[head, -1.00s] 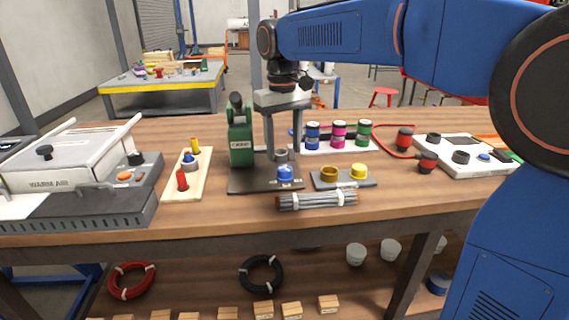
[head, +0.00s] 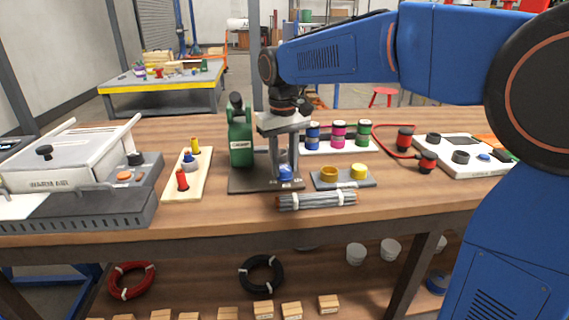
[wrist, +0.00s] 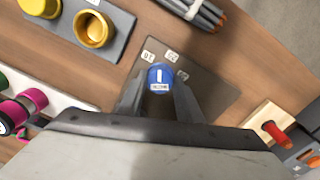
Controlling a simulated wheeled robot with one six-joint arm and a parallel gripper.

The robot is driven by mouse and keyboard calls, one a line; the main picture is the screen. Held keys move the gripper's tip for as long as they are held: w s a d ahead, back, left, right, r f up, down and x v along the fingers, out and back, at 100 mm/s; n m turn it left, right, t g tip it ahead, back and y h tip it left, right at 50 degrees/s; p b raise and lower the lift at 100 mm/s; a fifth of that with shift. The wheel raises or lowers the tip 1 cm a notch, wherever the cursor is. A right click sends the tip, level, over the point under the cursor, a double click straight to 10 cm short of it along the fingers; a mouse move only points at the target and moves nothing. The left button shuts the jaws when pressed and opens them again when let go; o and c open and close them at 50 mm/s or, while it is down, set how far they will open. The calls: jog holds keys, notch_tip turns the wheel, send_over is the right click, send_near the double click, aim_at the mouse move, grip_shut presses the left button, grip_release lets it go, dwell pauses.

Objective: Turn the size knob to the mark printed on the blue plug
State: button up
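The blue size knob (wrist: 160,77) sits on a dark base plate (wrist: 205,85), with a white pointer line and small label on its top. In the head view the knob (head: 286,173) is at the front of the green crimper's plate. My gripper (wrist: 160,88) points down over it, open, one finger on each side; I cannot tell whether they touch it. The blue plug (head: 189,161) stands between yellow and red plugs on a wooden rack (head: 200,183); its mark is not legible.
The green crimper body (head: 240,140) stands close left of my gripper. A grey tray with brass and yellow cups (head: 358,172) is right of the knob. A cable bundle (head: 317,200) lies in front. Coloured spools (head: 338,134) stand behind.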

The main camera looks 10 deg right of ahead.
aim_at(284, 169)
jog(key=shift+n, duration=3)
jog(key=o, duration=1)
jog(key=shift+o, duration=0.2)
jog(key=shift+r, duration=0.1)
notch_tip(284, 169, up, 17)
jog(key=shift+s+r, duration=0.15)
jog(key=shift+a, duration=0.1)
